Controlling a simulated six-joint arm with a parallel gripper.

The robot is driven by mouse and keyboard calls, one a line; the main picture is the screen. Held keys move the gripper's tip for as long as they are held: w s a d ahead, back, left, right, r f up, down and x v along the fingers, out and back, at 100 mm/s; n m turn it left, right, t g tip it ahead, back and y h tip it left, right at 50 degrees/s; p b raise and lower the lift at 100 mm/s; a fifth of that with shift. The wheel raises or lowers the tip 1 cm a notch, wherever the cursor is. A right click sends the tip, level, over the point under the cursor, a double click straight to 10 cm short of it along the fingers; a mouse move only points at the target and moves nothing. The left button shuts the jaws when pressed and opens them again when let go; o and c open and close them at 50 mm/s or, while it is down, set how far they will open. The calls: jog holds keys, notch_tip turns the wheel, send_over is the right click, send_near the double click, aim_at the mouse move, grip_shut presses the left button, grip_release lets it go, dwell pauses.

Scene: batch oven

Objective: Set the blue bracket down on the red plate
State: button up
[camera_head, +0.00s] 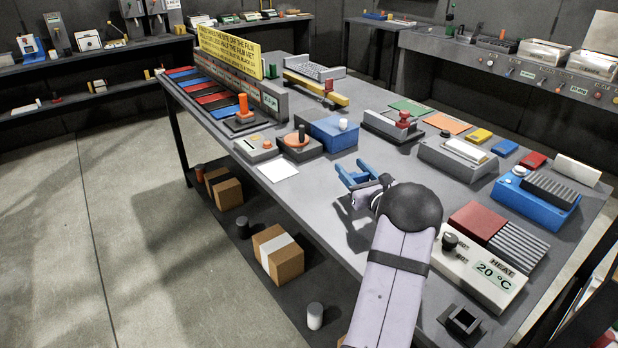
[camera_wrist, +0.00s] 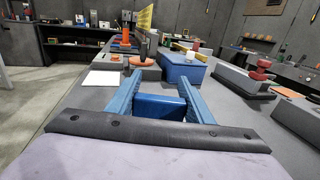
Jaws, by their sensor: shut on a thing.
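My gripper (camera_head: 354,171) is out over the grey bench, left of the bench's middle, with its two blue fingers pointing toward the back left. In the wrist view the fingers flank the blue bracket (camera_wrist: 160,107), a darker blue block shut between them near the palm. The bracket's lower side is hidden. A red plate (camera_head: 477,221) lies at the right of the bench, beside a grey ribbed block on the white HEAT unit. It is well to the right of my gripper and does not show in the wrist view.
The white HEAT unit (camera_head: 484,272) reads 20 °C. A blue box (camera_head: 333,134) stands beyond my gripper, with a white sheet (camera_head: 278,170) to its left. A grey press (camera_head: 457,158) and a blue tray (camera_head: 536,204) stand at the right. The bench around the gripper is bare.

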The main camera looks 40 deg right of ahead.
jog(key=s+d+r+m+g+h, duration=0.2)
jog(key=s+d, duration=0.4)
jog(key=s, duration=0.4)
jog(key=s+d+r+m+g+h+b, duration=0.1)
jog(key=s+d+r+m+h, duration=0.1)
jog(key=s+d+h, duration=0.2)
jog(key=s+d+r+m+g+h, duration=0.2)
jog(key=s+d, duration=0.7)
jog(key=s, duration=0.8)
jog(key=shift+d+m+g+h+b, duration=0.3)
jog(key=shift+m+h+b, duration=0.1)
jog(key=shift+h, duration=0.1)
jog(key=shift+s+a+f+b, duration=0.1)
jog(key=shift+a+f+b, duration=0.05)
jog(key=shift+b, duration=0.25)
jog(key=b, duration=0.7)
send_over(479, 217)
notch_tip(479, 217, down, 7)
jog(key=shift+r, duration=0.2)
jog(key=shift+f+b, duration=0.65)
jog(key=shift+b, duration=0.2)
jog(key=o, duration=1.3)
jog(key=shift+c, duration=0.2)
jog(key=shift+f, duration=0.2)
